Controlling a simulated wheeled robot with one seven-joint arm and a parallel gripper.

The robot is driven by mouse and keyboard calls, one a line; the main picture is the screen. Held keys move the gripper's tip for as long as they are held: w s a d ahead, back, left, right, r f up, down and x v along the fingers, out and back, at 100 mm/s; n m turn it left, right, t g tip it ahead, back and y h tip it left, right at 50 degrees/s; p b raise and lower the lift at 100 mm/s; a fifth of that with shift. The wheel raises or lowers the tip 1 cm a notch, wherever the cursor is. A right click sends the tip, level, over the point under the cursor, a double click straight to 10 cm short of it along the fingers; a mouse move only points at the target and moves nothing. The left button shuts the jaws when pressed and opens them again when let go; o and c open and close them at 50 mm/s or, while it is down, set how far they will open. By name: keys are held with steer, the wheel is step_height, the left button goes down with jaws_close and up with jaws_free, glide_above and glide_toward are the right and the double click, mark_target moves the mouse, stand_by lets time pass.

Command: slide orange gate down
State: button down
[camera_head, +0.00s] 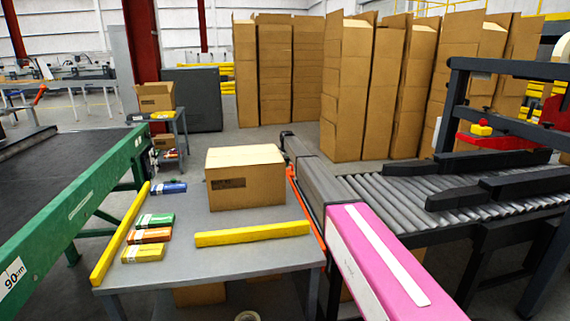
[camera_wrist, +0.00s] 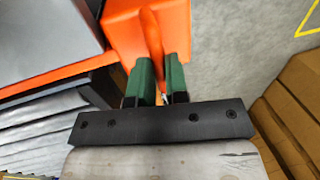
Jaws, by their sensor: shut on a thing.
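The orange gate (camera_wrist: 122,32) fills the top middle of the wrist view, with a flat block, a raised upright fin and a long orange edge running off to the left. My gripper (camera_wrist: 159,75) has its two green fingers on either side of the fin and is shut on it. In the head view a thin strip of the orange gate (camera_head: 304,205) shows along the right side of the grey table. My arm hides much of the gate there, and my gripper cannot be made out in that view.
The grey table (camera_head: 200,265) holds a closed cardboard box (camera_head: 245,178), yellow bars and several small coloured packs. A roller conveyor (camera_head: 400,200) with black rails lies to the right. Tall cardboard stacks (camera_head: 350,90) stand behind. A green-sided belt (camera_head: 85,200) runs at left.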

steer(key=c, duration=1.1)
jaws_free()
steer(key=shift+f, duration=0.25)
steer(key=v, duration=1)
steer(key=shift+r, duration=0.4)
steer(key=shift+d, duration=0.1)
